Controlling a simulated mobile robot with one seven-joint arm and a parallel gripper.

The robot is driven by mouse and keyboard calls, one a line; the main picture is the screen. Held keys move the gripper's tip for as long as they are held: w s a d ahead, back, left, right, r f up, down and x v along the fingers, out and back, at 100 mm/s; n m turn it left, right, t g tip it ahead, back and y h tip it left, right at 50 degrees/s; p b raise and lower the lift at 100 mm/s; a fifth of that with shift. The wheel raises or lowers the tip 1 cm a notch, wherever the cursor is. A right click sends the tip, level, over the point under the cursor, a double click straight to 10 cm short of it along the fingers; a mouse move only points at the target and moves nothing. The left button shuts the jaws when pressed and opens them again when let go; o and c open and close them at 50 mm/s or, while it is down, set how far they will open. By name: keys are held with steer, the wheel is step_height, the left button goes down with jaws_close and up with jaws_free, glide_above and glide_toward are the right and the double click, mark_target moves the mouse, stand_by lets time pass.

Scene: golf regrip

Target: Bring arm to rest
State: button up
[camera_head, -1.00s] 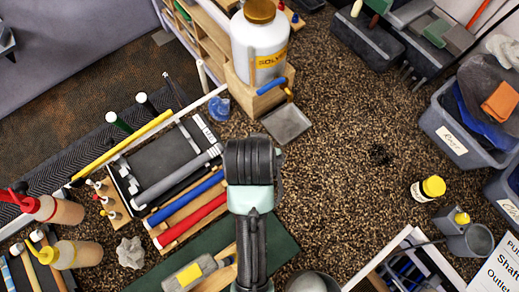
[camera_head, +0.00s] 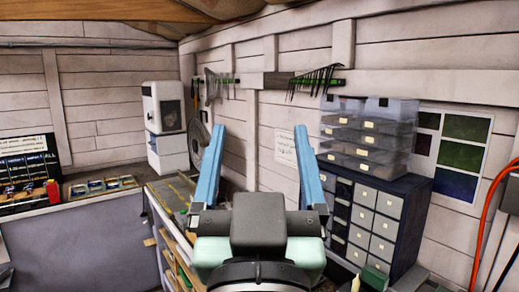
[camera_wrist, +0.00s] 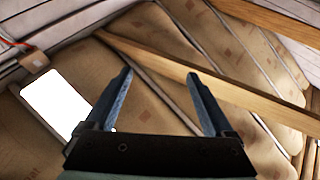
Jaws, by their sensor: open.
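My gripper (camera_head: 256,165) is raised in the middle of the head view, with its two blue fingers pointing up and set wide apart. Nothing is between the fingers. In the wrist view, my gripper (camera_wrist: 163,90) also shows open and empty. Behind it are the ceiling's tan panels, wooden beams (camera_wrist: 225,75) and a bright white light panel (camera_wrist: 55,103). No golf club or grip is held.
A dark drawer cabinet (camera_head: 368,215) with clear storage boxes (camera_head: 365,140) on it stands right of my gripper. A white machine (camera_head: 165,125) stands at the left back. Tools hang on a wall rail (camera_head: 262,82). A red hose (camera_head: 490,215) hangs at the far right.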

steer(key=s+r+t, duration=0.3)
steer(key=s+r, duration=0.3)
steer(key=r, duration=0.2)
steer(key=shift+r+t, duration=0.15)
steer(key=shift+t, duration=0.15)
